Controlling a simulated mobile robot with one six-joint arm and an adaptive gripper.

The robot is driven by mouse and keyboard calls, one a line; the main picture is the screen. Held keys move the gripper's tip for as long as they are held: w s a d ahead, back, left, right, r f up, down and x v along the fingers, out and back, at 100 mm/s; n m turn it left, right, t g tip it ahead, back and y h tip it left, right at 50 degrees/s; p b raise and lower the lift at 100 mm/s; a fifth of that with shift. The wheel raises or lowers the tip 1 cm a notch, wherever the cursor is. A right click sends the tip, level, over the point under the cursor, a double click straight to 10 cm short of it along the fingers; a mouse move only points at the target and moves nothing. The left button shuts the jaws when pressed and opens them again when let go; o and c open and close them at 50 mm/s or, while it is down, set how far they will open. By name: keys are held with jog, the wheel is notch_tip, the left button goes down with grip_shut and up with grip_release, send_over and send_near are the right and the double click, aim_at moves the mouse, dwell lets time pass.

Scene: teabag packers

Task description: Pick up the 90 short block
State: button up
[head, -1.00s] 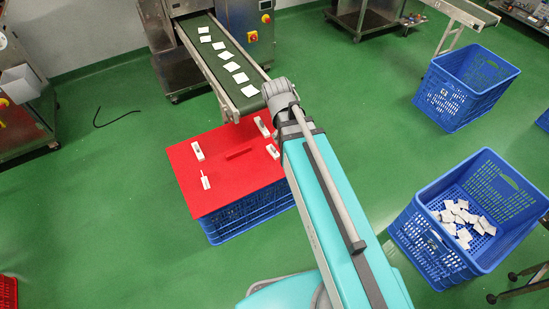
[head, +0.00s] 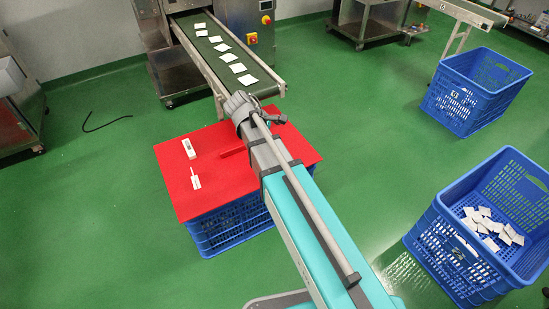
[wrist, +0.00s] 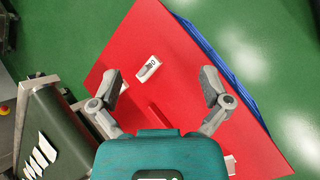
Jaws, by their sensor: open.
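A small white block (wrist: 148,69) with a dark slot and a dark mark lies on the red board (wrist: 130,50) in the wrist view. The mark is too small to read, so I cannot tell whether it is the 90 short block. A second white block (wrist: 230,163) shows partly at the lower edge. My gripper (wrist: 161,88) is open and empty above the board, with the marked block beyond and between its fingers. In the head view two white pieces, a block (head: 188,147) and a thin-tipped one (head: 194,178), lie on the board's left part. My arm hides the right part.
The red board lies on a blue crate (head: 232,228). A raised red bar (head: 232,151) is on the board. A conveyor (head: 228,58) with white teabags stands just behind. Blue crates (head: 470,100) stand on the right, one (head: 440,225) holding teabags.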

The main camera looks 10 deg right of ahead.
jog(key=shift+w+a+f+n+t+h+b, duration=0.75)
jog(key=shift+w+a+f+n+b, duration=0.9)
jog(key=shift+f+b, duration=1.55)
jog(key=shift+w+a+f+n+t+h+b, duration=0.4)
jog(key=shift+w+a+f+n+h+b, duration=1)
jog(key=shift+b, duration=2.75)
jog(key=shift+w+a+f+n+t+h+b, duration=0.55)
jog(key=shift+w+a+f+n+b, duration=1.4)
jog(key=shift+f+b, duration=1.6)
jog(key=shift+w+d+r, duration=0.15)
jog(key=shift+w+d, duration=0.25)
jog(key=b+x, duration=0.3)
jog(key=x, duration=0.4)
jog(key=shift+w+d+f+b, duration=0.2)
jog(key=shift+d+f+b, duration=0.1)
jog(key=shift+d, duration=0.3)
